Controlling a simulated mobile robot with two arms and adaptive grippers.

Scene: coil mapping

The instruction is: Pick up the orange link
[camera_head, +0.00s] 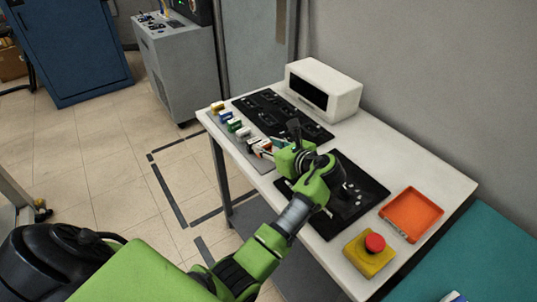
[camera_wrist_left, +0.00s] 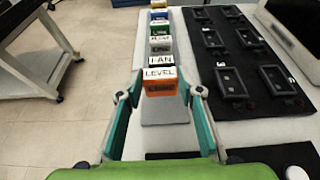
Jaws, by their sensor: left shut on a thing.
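The orange link (camera_wrist_left: 160,86) is a small block with a white top marked "LEVEL". In the left wrist view it stands at the near end of a row of coloured links, between my fingers. My left gripper (camera_wrist_left: 160,90) is shut on it, one finger at each side. In the head view my left gripper (camera_head: 262,149) reaches over the table to the near end of the row and partly hides the orange link. Whether the link still touches its grey strip cannot be told. My right gripper is not in view.
Other links (camera_wrist_left: 160,47) in white, green, blue and yellow stand close behind. A black board with slots (camera_head: 282,114) lies alongside, near a white box (camera_head: 323,88). A black panel (camera_head: 345,205), orange tray (camera_head: 411,213) and red button on a yellow base (camera_head: 370,252) occupy the table's right part.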

